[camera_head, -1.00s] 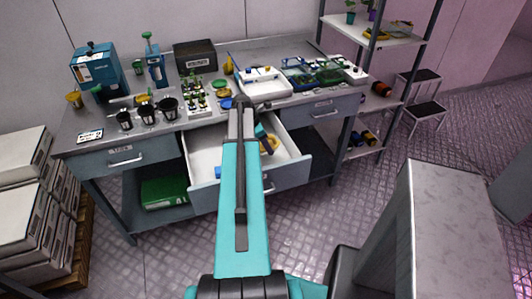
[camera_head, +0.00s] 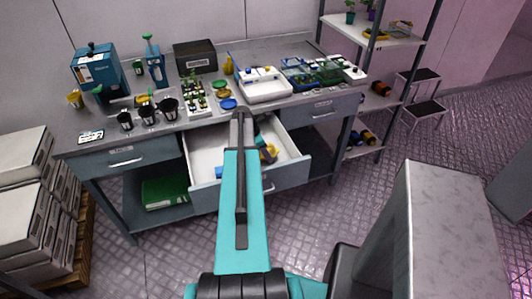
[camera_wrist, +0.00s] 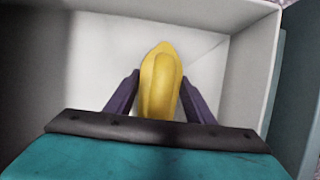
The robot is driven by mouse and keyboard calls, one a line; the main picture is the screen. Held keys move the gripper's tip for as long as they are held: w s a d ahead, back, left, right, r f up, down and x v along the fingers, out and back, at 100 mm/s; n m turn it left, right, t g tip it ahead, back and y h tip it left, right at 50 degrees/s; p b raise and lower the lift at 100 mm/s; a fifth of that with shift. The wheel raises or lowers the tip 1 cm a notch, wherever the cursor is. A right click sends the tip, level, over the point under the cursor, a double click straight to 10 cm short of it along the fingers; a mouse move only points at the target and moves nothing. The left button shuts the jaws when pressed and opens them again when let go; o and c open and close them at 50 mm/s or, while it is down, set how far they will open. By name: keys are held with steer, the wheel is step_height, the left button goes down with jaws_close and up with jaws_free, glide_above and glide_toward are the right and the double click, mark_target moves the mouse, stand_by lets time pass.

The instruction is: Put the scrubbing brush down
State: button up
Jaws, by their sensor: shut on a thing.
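The scrubbing brush (camera_wrist: 160,85) shows as a yellow, ridged, rounded body in the wrist view. My gripper (camera_wrist: 160,79) is shut on it, with one dark finger on each side. The brush is inside or just over the open white drawer (camera_wrist: 95,60); whether it touches the floor of the drawer, I cannot tell. In the head view the drawer (camera_head: 286,178) is pulled out from the bench, and my arm hides its middle. A yellow patch (camera_head: 268,153) shows beside my arm there. The underside of the brush is hidden.
The grey bench (camera_head: 285,48) carries dark cups, a blue machine (camera_head: 97,68), a white scale (camera_head: 263,86) and trays. A small blue thing (camera_head: 219,172) lies at the drawer's front left. The drawer's left part is mostly bare. A rack (camera_head: 375,90) stands to the right.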

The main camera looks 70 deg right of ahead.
steer(key=shift+f, duration=0.2)
steer(key=shift+f, duration=0.15)
steer(key=o, duration=0.9)
steer(key=shift+r, duration=0.25)
steer(key=shift+b+v, duration=1.6)
steer(key=shift+v, duration=4.3)
steer(key=shift+a, duration=0.1)
